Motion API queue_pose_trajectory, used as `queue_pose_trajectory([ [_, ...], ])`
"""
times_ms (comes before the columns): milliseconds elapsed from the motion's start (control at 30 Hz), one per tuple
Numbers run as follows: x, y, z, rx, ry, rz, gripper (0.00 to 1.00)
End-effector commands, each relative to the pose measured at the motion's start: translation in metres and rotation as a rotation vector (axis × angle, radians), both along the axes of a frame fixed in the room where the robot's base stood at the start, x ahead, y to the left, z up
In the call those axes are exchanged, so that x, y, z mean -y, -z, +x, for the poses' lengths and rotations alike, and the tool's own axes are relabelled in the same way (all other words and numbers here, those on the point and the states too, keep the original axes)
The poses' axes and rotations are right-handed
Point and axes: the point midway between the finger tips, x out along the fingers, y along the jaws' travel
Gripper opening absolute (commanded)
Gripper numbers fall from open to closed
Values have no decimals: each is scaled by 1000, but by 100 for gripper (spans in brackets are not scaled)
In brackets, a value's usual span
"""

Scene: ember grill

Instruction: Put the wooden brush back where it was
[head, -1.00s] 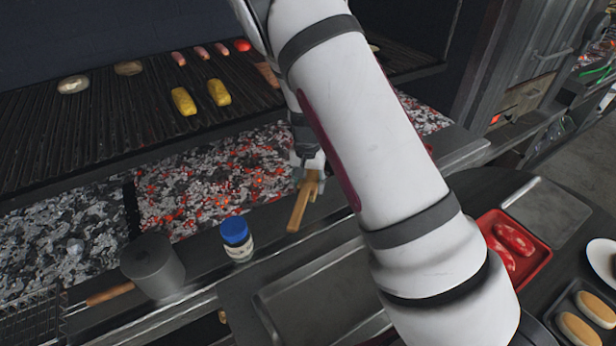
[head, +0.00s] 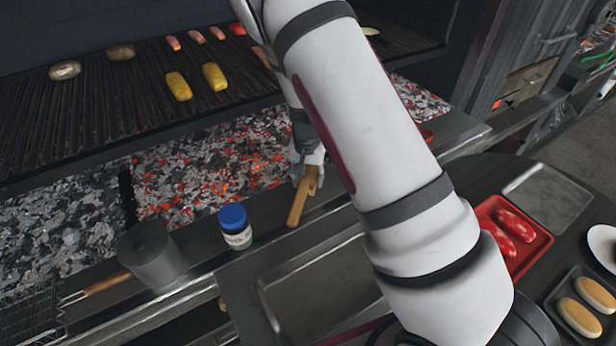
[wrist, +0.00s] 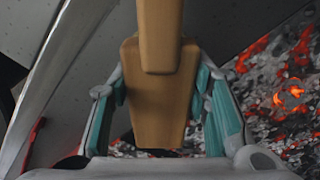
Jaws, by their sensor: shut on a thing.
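The wooden brush (head: 298,204) is a light brown wooden piece, seen in the head view below my gripper (head: 308,170). My gripper is shut on it, over the ledge at the front edge of the ember bed. In the wrist view the brush (wrist: 155,90) fills the middle, between the teal-padded fingers of my gripper (wrist: 160,112). A narrower wooden part runs up out of the picture. Whether the brush touches the ledge cannot be told. Its bristles are not clearly visible.
A jar with a blue lid (head: 235,228) and a grey metal pot (head: 150,257) stand on the ledge left of the brush. Glowing embers (head: 215,170) lie behind. A metal tray (head: 315,290) lies in front. A red tray (head: 528,262) with meat is at right.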

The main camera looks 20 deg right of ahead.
Motion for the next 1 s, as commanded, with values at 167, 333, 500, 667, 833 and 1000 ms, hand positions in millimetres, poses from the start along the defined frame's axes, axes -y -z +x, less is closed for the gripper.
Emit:
queue_pose_trajectory([
  [167, 0, 3, 0, 0, 0, 0, 4],
  [333, 0, 7, 1, 0, 0, 0, 4],
  [500, 0, 10, 1, 1, 0, -1, 4],
  [667, 0, 12, 0, 1, 0, -1, 48],
  [833, 0, 12, 0, 0, 0, 0, 67],
  [1000, 0, 12, 0, 0, 0, 0, 67],
])
